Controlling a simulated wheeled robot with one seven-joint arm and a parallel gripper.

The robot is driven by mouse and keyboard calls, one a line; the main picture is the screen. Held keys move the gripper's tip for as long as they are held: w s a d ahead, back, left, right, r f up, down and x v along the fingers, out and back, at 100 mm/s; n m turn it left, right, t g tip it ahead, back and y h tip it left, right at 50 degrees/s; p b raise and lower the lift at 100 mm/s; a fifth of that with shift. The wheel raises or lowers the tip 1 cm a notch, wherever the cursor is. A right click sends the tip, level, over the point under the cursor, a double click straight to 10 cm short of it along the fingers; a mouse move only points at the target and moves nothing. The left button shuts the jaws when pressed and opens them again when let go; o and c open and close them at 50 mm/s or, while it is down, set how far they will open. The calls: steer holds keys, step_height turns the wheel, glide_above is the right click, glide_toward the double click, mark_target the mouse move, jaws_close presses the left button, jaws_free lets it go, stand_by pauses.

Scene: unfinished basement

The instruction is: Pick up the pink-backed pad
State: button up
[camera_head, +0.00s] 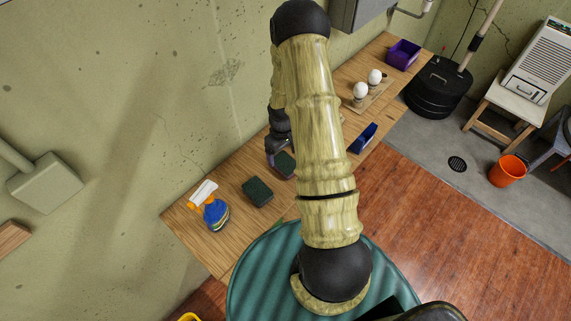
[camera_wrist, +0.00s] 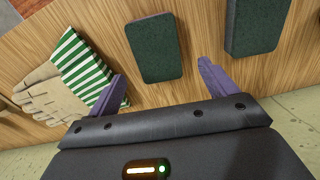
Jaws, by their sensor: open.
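Two dark green-topped pads lie on the wooden table. One pad (camera_wrist: 155,47) is just ahead of my gripper (camera_wrist: 162,72) in the wrist view, centred between the two purple fingers; it also shows in the head view (camera_head: 286,165), partly behind my arm. The other pad (camera_wrist: 257,25) lies to its right in the wrist view and nearer the spray bottle in the head view (camera_head: 257,191).
A spray bottle (camera_head: 211,208) stands at the table's near end. A green-striped cloth (camera_wrist: 84,65) and beige gloves (camera_wrist: 48,98) lie left of the near pad. Farther along are a blue tray (camera_head: 363,138), white eggs (camera_head: 361,90) and a purple bin (camera_head: 403,54). The wall runs along the table.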

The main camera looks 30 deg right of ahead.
mark_target(284, 161)
step_height(284, 161, down, 2)
steer(key=shift+d+f+p, duration=0.15)
steer(key=shift+f+p, duration=0.1)
steer(key=shift+p, duration=0.85)
steer(key=shift+f+p, duration=0.4)
steer(key=shift+f, duration=0.95)
steer(key=shift+c, duration=0.3)
steer(key=c, duration=1.1)
steer(key=shift+r, duration=0.1)
step_height(284, 161, up, 10)
steer(key=b, duration=0.3)
